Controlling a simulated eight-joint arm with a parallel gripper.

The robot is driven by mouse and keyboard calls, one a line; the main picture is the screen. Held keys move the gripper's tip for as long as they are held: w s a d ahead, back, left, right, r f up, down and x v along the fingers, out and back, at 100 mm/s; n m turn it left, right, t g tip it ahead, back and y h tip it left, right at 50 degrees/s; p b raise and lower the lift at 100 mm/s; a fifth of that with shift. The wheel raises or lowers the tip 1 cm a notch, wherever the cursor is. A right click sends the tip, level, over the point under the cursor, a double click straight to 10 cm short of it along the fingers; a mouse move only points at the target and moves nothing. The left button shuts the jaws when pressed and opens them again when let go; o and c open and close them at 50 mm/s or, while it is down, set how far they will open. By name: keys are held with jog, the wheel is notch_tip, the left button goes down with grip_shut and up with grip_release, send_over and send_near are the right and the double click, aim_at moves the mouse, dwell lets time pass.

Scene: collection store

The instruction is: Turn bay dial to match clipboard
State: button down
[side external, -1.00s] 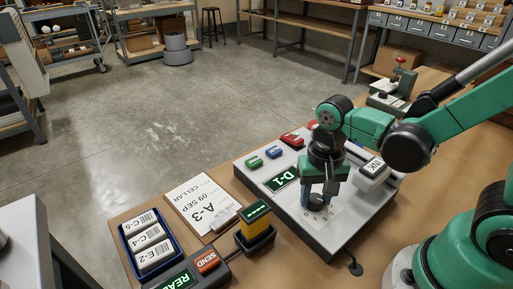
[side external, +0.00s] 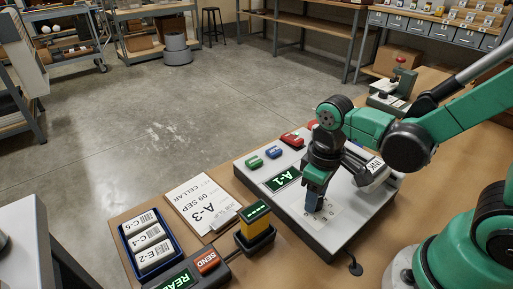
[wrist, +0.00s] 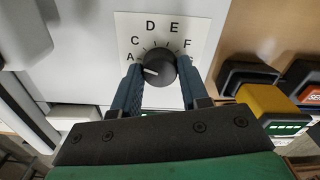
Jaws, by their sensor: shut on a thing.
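The bay dial (wrist: 158,67) is a black round knob on a white plate lettered A, C, D, E and F, with part of the lettering hidden at right. Its white pointer mark faces left, toward A. My gripper (wrist: 160,78) has its two blue fingers shut on the dial's sides; in the side view my gripper (side external: 315,204) hides the knob. The panel's green display (side external: 282,180) reads A-1. The clipboard (side external: 196,199) lies left of the panel and reads A-3, 09 SEP, CELLAR.
The grey panel (side external: 285,211) also carries green, blue and red buttons and a white INK block (side external: 370,170).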

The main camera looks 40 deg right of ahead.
jog(key=shift+n, duration=0.6)
jog(key=shift+c, duration=2.2)
grip_release()
jog(key=shift+r, duration=0.1)
jog(key=shift+r, duration=2.7)
jog(key=shift+w+d+r+m+t, duration=0.4)
jog(key=shift+w+r+m+t, duration=0.2)
jog(key=shift+t, duration=0.6)
jog(key=shift+w+d+r+m+t, duration=0.45)
jog(key=shift+r+m+t, duration=0.25)
jog(key=shift+t, duration=0.5)
jog(key=shift+w+d+r+m+t, duration=0.4)
jog(key=shift+w+r+m+t, duration=0.25)
jog(key=shift+t, duration=0.55)
